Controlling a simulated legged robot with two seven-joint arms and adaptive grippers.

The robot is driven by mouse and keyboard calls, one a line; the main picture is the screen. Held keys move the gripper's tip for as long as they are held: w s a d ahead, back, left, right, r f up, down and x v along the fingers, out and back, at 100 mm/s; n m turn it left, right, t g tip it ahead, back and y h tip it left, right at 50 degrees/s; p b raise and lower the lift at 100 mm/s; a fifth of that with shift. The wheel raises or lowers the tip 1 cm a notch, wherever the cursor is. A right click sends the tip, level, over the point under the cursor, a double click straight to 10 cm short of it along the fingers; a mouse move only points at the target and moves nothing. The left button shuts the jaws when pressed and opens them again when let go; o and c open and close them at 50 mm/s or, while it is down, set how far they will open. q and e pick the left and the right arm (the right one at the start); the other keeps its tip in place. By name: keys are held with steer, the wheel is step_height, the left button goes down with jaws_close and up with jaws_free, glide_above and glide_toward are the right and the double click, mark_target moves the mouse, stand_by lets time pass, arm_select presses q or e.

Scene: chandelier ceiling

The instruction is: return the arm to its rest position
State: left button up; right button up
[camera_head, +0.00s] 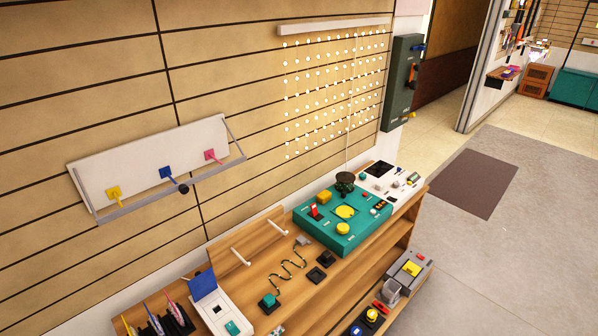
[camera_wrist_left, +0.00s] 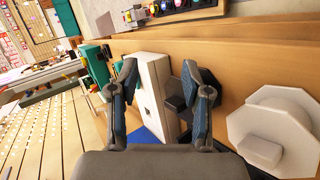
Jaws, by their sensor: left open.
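My left gripper (camera_wrist_left: 160,78) shows in the left wrist view with its two dark fingers apart and nothing held between them. A white box (camera_wrist_left: 153,88) with a blue flap lies behind the fingers; I cannot tell how far off it is. No arm or gripper of mine shows in the head view. My right gripper is in neither view.
In the head view, a wooden bench (camera_head: 245,262) along the slatted wall carries a teal panel (camera_head: 335,245), the white box (camera_head: 222,314) and small fixtures. A white wall rack (camera_head: 150,160) hangs above. A white octagonal object (camera_wrist_left: 272,125) is right of the gripper. Open floor (camera_head: 545,200) lies right.

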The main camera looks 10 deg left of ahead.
arm_select(q)
steer(key=s+d+f+m+g+y, duration=0.3)
steer(key=s+d+f+m, duration=0.3)
steer(key=s+d+f, duration=0.65)
steer(key=s+r+m+y, duration=0.2)
steer(key=s+r+y, duration=0.3)
steer(key=s, duration=0.4)
steer(key=s+f+p, duration=0.3)
steer(key=f+p, duration=0.6)
steer(key=f, duration=0.9)
steer(key=shift+s+g+y, duration=0.15)
steer(key=shift+g+y, duration=0.15)
steer(key=shift+y, duration=0.1)
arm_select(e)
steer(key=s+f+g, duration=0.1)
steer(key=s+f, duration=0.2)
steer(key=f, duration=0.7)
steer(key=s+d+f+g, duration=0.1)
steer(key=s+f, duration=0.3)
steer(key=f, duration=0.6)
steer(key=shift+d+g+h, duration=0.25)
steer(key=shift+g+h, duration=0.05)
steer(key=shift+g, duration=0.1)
